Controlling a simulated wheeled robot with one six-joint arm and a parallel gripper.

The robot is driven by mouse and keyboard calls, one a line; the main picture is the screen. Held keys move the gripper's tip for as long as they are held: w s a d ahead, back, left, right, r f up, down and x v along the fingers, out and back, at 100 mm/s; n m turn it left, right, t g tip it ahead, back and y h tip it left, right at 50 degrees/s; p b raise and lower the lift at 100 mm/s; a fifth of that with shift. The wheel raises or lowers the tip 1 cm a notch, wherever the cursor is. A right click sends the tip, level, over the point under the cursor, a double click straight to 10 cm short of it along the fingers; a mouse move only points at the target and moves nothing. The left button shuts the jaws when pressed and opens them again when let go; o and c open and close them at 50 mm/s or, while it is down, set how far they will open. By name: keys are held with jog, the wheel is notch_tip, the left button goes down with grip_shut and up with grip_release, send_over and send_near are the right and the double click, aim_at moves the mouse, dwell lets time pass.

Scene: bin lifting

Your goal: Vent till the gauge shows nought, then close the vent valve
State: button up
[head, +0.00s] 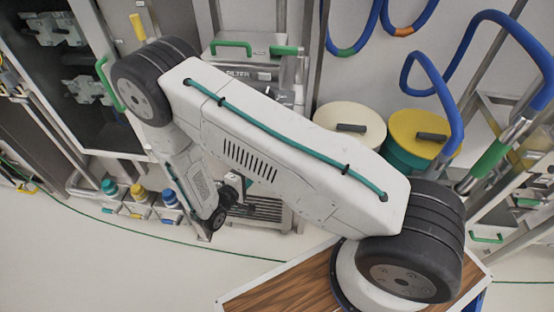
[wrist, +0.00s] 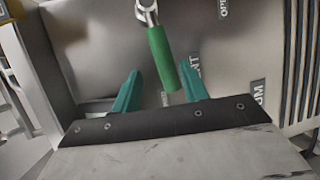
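The vent valve shows in the wrist view as a lever with a green grip (wrist: 162,58) on a metal pivot at the top of a grey panel. The grip points down and slightly right. A label reading partly "NT" lies beside it, and part of an "OPEN" label shows at the top. My gripper (wrist: 160,72) is open, with its two green fingers on either side of the lower end of the grip. A gap shows on both sides, so the fingers look apart from it. In the head view my arm hides the fingers and the lever. No gauge is visible.
In the head view a box marked FILTER (head: 245,73) with green handles stands behind my arm. A cream-lidded drum (head: 345,116) and a yellow-lidded drum (head: 420,125) stand to the right below blue hoses (head: 435,80). Ribbed slats (wrist: 300,60) edge the panel's right. Floor at left is clear.

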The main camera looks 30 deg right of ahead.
jog(key=s+d+r+g+y, duration=0.1)
jog(key=s+r+g, duration=0.5)
jog(key=r, duration=0.4)
jog(key=s+d+r+m+g+y, duration=0.1)
jog(key=s+d+r+g, duration=0.1)
jog(key=s+r+g, duration=0.4)
jog(key=shift+s+r+y, duration=0.3)
jog(key=shift+s+r, duration=0.45)
jog(key=shift+r, duration=1.35)
jog(key=shift+c, duration=0.3)
